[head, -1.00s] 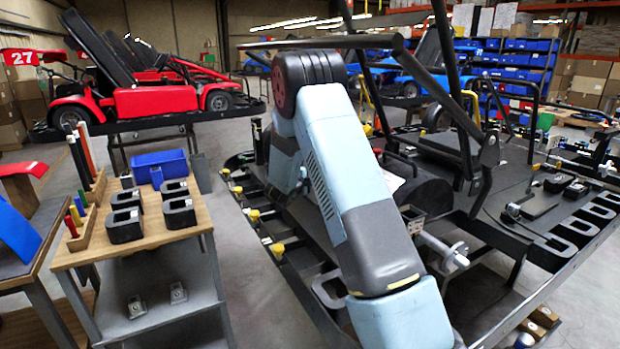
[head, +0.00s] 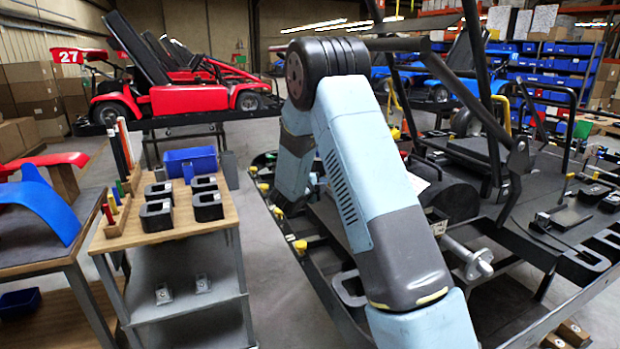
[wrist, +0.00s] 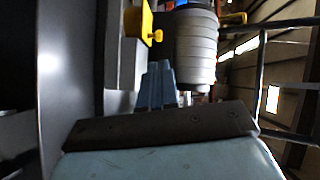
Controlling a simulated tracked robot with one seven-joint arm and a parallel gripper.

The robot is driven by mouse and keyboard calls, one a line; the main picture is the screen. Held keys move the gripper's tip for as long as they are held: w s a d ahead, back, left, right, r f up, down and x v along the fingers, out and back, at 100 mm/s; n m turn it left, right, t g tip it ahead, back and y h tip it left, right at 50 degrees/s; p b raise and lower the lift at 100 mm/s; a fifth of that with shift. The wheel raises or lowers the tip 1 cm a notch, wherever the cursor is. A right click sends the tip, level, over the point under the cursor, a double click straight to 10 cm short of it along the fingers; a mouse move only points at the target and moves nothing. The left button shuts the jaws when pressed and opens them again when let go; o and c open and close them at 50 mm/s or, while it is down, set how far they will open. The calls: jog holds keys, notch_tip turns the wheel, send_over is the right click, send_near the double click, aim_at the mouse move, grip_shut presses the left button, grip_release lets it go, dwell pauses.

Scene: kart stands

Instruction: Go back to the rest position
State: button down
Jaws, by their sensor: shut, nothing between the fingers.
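My gripper (wrist: 157,82) shows in the wrist view as narrow blue-grey fingers beyond a dark plate. The fingers are close together with nothing between them. A pale ribbed cylinder (wrist: 196,45) and a yellow part (wrist: 140,22) are just beyond the fingers. I cannot tell how far they are from the fingertips. In the head view my light blue and grey arm crosses the middle, in front of the black kart frame (head: 480,185). The gripper itself is not visible in the head view.
A wooden-topped cart (head: 185,232) with black blocks and a blue bin (head: 190,161) stands left of the arm. A table with a blue fender (head: 42,200) is farther left. A red kart (head: 190,98) stands behind. Bare floor shows between cart and kart frame.

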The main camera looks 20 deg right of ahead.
jog(key=s+a+r+n+t+y, duration=0.1)
jog(key=s+a+r+n+y, duration=0.45)
jog(key=s+r+n, duration=0.35)
jog(key=s+a+r+n+y, duration=0.45)
jog(key=s+r+y, duration=0.2)
jog(key=r, duration=0.45)
jog(key=s+d+n+g, duration=0.1)
jog(key=s+n+g, duration=0.2)
jog(key=s, duration=1.4)
jog(key=s+d+n+g, duration=0.2)
jog(key=s+n, duration=0.7)
jog(key=s, duration=0.8)
jog(key=shift+d+f+g, duration=0.2)
jog(key=shift+f+g, duration=0.2)
jog(key=shift+g, duration=0.4)
